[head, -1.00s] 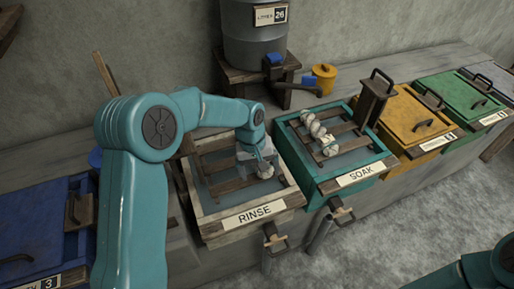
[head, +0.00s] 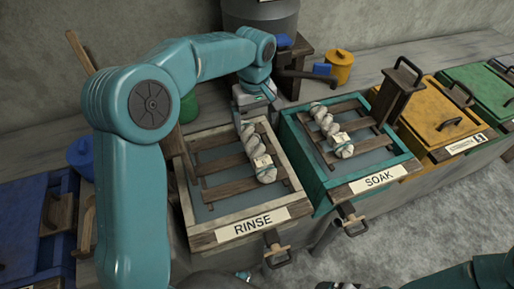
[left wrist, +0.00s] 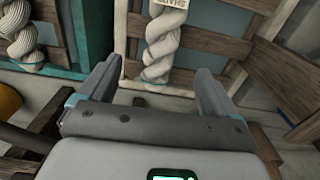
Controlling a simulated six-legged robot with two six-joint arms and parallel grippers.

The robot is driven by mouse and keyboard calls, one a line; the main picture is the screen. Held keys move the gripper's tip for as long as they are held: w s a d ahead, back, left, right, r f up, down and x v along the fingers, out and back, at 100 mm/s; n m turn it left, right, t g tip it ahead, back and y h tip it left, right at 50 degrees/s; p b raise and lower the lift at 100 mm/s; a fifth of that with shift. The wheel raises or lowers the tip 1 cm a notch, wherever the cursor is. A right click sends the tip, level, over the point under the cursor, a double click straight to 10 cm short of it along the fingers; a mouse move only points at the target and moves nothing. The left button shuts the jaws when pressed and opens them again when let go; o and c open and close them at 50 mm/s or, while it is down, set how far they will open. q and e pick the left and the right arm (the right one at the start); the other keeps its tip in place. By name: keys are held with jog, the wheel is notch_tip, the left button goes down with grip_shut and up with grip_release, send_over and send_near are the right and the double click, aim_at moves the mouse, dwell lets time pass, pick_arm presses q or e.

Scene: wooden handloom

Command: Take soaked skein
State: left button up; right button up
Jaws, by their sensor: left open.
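A twisted off-white skein (head: 258,155) with a small pale tag lies on the wooden slats of the RINSE tub (head: 240,231). A similar tagged skein (head: 332,130) lies on the slats of the teal SOAK tub (head: 378,182). My left gripper (head: 254,106) is open at the far rim of the RINSE tub, by that skein's far end. In the left wrist view the open fingers (left wrist: 155,68) stand to either side of the RINSE skein (left wrist: 163,45), apart from it. The SOAK skein (left wrist: 20,38) is left of them there. My right gripper is not visible.
A grey drum (head: 262,18) with a tap stands behind the tubs. A wooden post (head: 399,92) with a handle rises at the SOAK tub's right. Lidded yellow (head: 436,112) and green (head: 482,84) tubs stand right, a blue one (head: 30,222) left.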

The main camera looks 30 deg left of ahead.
aim_at(255, 144)
pick_arm(q)
jog(key=f, duration=0.6)
jog(key=s+f, duration=0.1)
jog(key=f, duration=0.2)
jog(key=shift+d+f, duration=0.15)
jog(key=shift+f, duration=0.15)
jog(key=shift+w+f, duration=0.15)
jog(key=shift+f, duration=0.35)
jog(key=shift+r, duration=0.1)
jog(key=c, duration=1.2)
jog(key=shift+c, duration=0.2)
jog(key=shift+r, duration=0.1)
